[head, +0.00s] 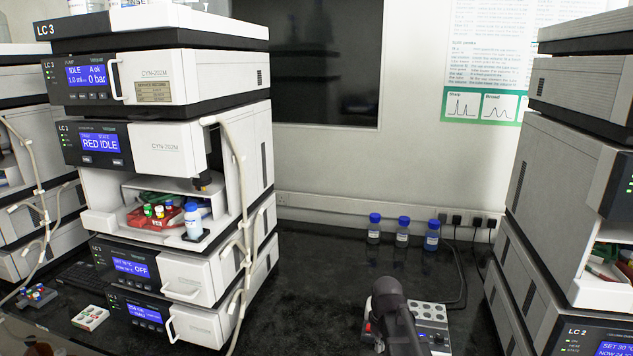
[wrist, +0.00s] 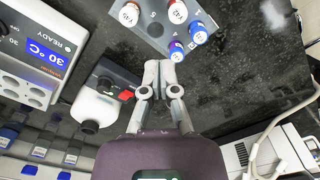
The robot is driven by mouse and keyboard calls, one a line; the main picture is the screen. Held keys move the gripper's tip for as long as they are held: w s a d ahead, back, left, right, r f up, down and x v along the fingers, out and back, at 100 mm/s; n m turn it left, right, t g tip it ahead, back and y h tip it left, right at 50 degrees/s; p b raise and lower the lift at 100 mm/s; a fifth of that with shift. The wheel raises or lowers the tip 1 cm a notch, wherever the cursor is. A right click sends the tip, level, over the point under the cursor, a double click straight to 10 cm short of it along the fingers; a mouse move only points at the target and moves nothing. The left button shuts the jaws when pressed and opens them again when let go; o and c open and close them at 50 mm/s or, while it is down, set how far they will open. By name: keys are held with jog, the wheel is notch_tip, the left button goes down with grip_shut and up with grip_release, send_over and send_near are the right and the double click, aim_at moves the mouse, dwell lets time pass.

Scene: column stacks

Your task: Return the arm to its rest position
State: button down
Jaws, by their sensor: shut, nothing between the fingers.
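My gripper (wrist: 158,72) shows in the wrist view with its two grey fingers together and nothing between them. It is over the dark bench, just below a grey-blue vial rack (wrist: 152,30) in the picture. The rack holds several vials with white, red and blue tops. In the head view, a dark link of my arm (head: 395,318) rises at the bottom, right of centre. The gripper itself cannot be made out there.
A block heater reading 30 °C (wrist: 38,50) and a small device with a red switch (wrist: 105,92) lie left of the gripper. Stack LC 3 (head: 160,150) stands left, stack LC 2 (head: 570,170) right. Blue-capped bottles (head: 402,232) stand by the wall.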

jog(key=s+r+m+p, duration=0.1)
jog(key=s+m, duration=0.5)
jog(key=s, duration=0.5)
jog(key=shift+r, duration=0.35)
jog(key=shift+a, duration=0.15)
